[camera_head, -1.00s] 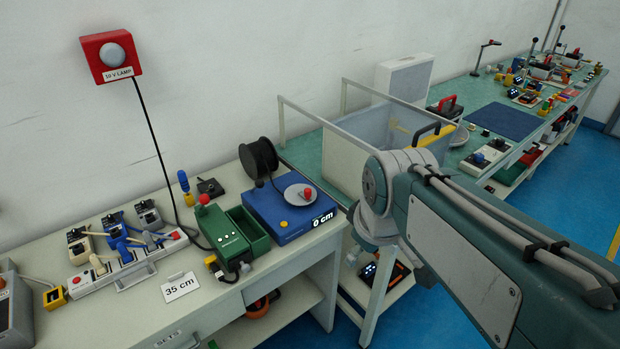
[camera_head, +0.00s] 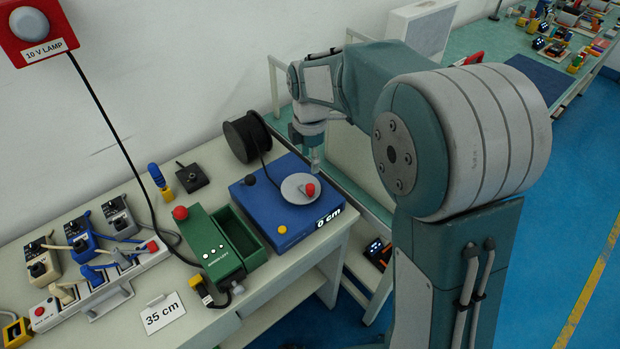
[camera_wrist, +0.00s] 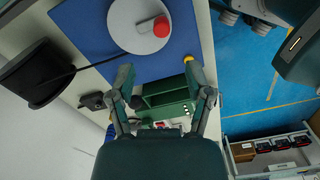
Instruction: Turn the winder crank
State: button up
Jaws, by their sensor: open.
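The winder is a blue box (camera_head: 258,212) on the bench, with a grey disc (camera_head: 293,190) on top and a red crank knob (camera_head: 310,189) near the disc's edge. A display on its front reads 0 cm. In the wrist view the disc (camera_wrist: 127,22) and red knob (camera_wrist: 161,26) lie beyond my fingertips. My gripper (camera_head: 314,165) is at the far side of the disc, pointing down; in the wrist view my gripper (camera_wrist: 166,82) is open, with nothing between the fingers. I cannot tell its exact height above the box.
A black cable spool (camera_head: 248,138) stands behind the winder, its cable running to the box. A green machine with an open bin (camera_head: 212,245) stands to the left. A 35 cm card (camera_head: 164,312), a switch strip (camera_head: 100,290) and a wall lamp (camera_head: 33,32) are further left.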

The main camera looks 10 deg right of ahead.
aim_at(310, 185)
notch_tip(310, 185, down, 10)
jog(key=shift+r, duration=0.1)
dwell(0.4)
grip_shut()
